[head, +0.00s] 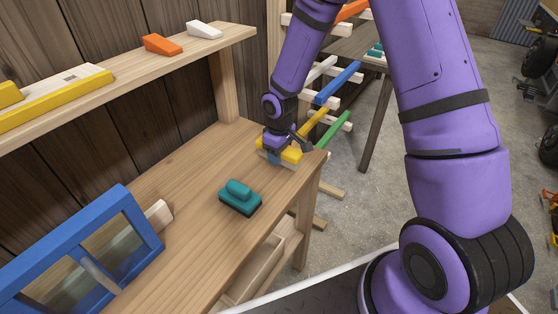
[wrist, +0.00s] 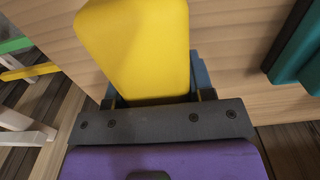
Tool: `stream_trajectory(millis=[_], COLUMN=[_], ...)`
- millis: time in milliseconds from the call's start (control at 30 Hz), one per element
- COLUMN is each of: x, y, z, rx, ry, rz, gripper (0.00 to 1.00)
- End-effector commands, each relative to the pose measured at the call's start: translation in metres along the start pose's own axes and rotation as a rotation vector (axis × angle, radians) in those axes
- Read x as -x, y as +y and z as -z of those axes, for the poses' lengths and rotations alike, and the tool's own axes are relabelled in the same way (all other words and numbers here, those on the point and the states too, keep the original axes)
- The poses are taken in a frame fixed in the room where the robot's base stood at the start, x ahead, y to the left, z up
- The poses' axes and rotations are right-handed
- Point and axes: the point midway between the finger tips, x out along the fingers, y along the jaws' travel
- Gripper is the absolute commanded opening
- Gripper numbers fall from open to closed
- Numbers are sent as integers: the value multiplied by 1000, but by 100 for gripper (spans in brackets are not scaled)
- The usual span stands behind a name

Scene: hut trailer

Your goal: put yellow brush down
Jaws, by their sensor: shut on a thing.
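The yellow brush (head: 290,153) is at the far right end of the wooden workbench (head: 180,180). My gripper (head: 274,157) is shut on it from the bench's end. In the wrist view the yellow brush (wrist: 140,45) fills the middle, with the blue-grey fingers (wrist: 155,88) on either side of its near end. The brush is at or just above the bench top; I cannot tell whether it touches. Its underside is hidden.
A teal brush (head: 240,197) stands on the bench nearby. A blue-framed box (head: 130,205) is at the front left. An upper shelf (head: 130,72) holds orange and white wedges. Bare bench top lies between the teal brush and the back wall.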

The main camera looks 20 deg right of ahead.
Motion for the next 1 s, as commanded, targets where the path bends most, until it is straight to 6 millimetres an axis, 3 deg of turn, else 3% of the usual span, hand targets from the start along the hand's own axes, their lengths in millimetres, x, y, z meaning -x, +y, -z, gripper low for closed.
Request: stream_trajectory(millis=[100,333,733,767,800,867,1000], x=[-1,-34,-38,-39,-38,-38,-38], y=[8,5,5,6,6,6,6], z=[7,5,5,5,5,5,5], rx=[-1,2,1,1,0,0,1], ry=[2,-2,1,1,1,1,1], rz=[-1,1,0,0,0,0,0], gripper=[11,11,11,51,60,74,74])
